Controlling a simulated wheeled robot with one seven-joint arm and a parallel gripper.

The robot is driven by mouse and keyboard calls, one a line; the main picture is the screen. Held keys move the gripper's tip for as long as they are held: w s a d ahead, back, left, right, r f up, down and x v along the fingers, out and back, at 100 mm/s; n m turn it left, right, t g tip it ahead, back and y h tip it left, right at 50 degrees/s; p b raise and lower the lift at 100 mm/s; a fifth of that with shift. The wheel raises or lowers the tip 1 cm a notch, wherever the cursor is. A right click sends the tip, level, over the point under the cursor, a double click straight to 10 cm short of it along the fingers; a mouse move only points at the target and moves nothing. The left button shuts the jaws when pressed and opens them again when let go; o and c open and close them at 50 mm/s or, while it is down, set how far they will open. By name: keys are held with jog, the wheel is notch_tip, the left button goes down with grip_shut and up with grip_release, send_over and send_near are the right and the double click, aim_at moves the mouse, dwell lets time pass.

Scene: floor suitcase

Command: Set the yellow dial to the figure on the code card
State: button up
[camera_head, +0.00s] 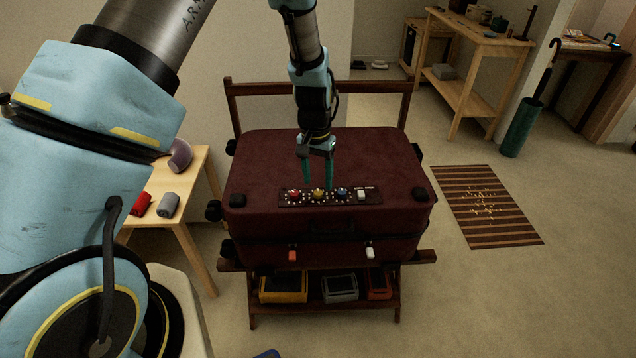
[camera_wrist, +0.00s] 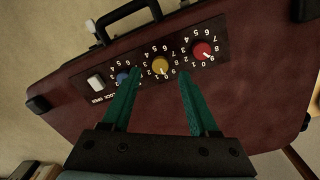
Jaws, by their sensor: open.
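The yellow dial (camera_head: 318,194) is the middle one of three dials on a dark panel (camera_head: 289,204) on top of the maroon suitcase (camera_head: 262,165). In the wrist view the yellow dial (camera_wrist: 160,64) has white figures around it, seen upside down. Its pale mark points toward the lower right of that picture; I cannot tell its exact figure. My gripper (camera_head: 318,187) points down just above the dial, its green fingers apart and empty. In the wrist view the fingertips (camera_wrist: 160,75) are on either side of the yellow dial, with no clear contact. I cannot make out a code card.
The red dial (camera_wrist: 202,50) and blue dial (camera_wrist: 123,78) sit close on either side; one finger partly covers the blue one. A white switch (camera_wrist: 95,83) is beyond it. The suitcase rests on a wooden rack (camera_head: 408,256). A side table (camera_head: 199,178) stands left.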

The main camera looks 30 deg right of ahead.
aim_at(318, 192)
jog(key=shift+f+p, duration=0.3)
jog(key=shift+f, duration=1.35)
grip_shut()
